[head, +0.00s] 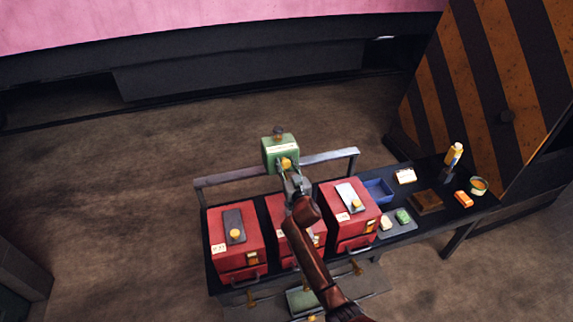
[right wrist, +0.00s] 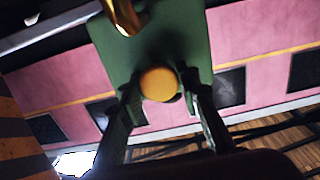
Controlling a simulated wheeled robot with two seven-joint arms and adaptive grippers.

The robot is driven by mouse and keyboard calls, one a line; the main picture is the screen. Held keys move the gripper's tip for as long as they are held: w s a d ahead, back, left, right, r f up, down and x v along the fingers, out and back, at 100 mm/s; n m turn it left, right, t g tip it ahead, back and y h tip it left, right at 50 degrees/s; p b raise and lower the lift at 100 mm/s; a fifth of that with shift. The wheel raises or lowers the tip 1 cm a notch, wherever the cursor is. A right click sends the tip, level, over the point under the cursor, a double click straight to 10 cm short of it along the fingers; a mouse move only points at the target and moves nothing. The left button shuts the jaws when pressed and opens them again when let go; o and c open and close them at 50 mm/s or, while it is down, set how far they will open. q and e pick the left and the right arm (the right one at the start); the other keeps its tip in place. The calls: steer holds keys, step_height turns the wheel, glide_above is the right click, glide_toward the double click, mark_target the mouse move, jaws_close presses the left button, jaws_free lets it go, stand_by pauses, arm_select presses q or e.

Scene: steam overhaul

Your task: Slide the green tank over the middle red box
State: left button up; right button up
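The green tank (head: 280,155) has a pale label and a yellow knob, and shows in the head view just behind the middle red box (head: 277,208), near the grey rail. I cannot tell whether it hangs free or touches anything. My right gripper (head: 290,172) is at the tank's near side. In the right wrist view the tank (right wrist: 115,45) fills the upper middle, and the gripper's fingers (right wrist: 160,88) close on its yellow knob (right wrist: 158,83) from both sides. My right arm hides much of the middle box's top. My left gripper is not in view.
A left red box (head: 222,258) and a right red box (head: 340,190) flank the middle one on the dark bench. The grey rail (head: 235,177) runs behind them. A blue tray (head: 378,191), bottle (head: 454,154) and small items stand at right.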

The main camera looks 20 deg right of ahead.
steer(key=o, duration=0.3)
steer(key=shift+s, duration=0.1)
steer(key=s, duration=0.4)
steer(key=s+a, duration=0.1)
steer(key=s, duration=0.6)
steer(key=shift+s+a, duration=0.35)
steer(key=shift+a, duration=0.05)
